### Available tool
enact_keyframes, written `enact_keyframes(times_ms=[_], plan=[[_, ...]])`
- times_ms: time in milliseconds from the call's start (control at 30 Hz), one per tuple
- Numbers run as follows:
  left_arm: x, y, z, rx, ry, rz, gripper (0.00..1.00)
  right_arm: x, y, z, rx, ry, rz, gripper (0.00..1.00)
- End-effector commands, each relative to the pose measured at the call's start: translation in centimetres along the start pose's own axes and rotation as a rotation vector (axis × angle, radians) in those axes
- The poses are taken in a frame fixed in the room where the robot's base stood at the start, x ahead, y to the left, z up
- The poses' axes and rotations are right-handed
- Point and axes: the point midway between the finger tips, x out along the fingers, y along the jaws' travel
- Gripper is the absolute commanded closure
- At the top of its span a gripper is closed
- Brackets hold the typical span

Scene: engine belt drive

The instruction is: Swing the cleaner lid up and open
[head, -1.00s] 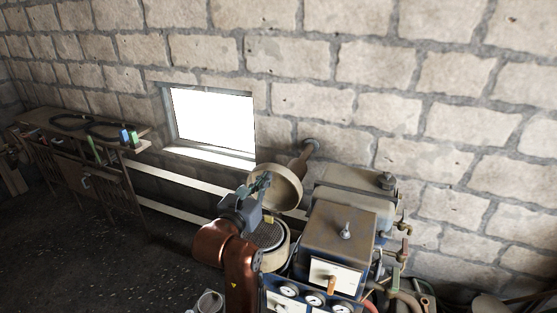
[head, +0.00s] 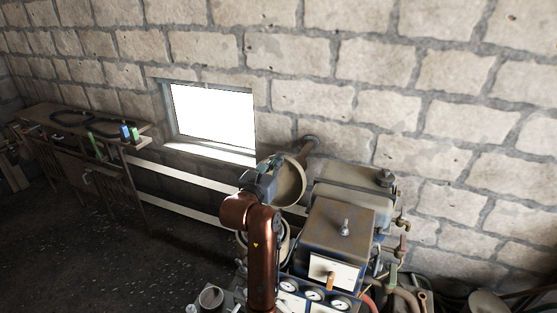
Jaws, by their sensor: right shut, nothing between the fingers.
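The round tan cleaner lid (head: 292,184) stands tilted up on edge at the back of the engine, its face partly hidden by my gripper. The cleaner's round body (head: 284,246) is below it, mostly hidden behind my copper right arm. My right gripper (head: 275,163) is shut and empty, at the left side of the raised lid. I cannot tell whether its fingers touch the lid. My left gripper is not in view.
The engine's box housing (head: 338,232) with a wing nut, and a tank (head: 352,195) behind it, stand right of the lid. Dials (head: 313,298) line the front. A wooden bench (head: 60,130) with belts stands at the far left. Stone wall lies behind.

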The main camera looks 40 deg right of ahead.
Motion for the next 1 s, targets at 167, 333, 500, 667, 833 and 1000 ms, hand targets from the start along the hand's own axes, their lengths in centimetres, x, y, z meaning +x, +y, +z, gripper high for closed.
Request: enact_keyframes(times_ms=[167,333,500,667,833,1000], plan=[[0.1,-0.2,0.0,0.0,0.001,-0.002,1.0,-0.1,0.0,0.0,0.0,-0.004,-0.002,1.0],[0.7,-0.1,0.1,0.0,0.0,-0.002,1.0,-3.2,0.0,-0.1,0.002,-0.004,0.0,1.0],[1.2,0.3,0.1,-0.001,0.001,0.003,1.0,-5.8,0.0,-0.2,0.001,-0.003,-0.001,1.0],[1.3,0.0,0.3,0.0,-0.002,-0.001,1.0,-6.5,-0.1,0.0,0.0,-0.003,-0.003,1.0],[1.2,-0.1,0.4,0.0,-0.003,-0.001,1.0,-6.4,-0.1,0.0,-0.001,-0.003,-0.003,1.0],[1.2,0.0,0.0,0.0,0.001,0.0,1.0,-6.4,-0.1,0.0,0.0,-0.003,-0.003,1.0]])
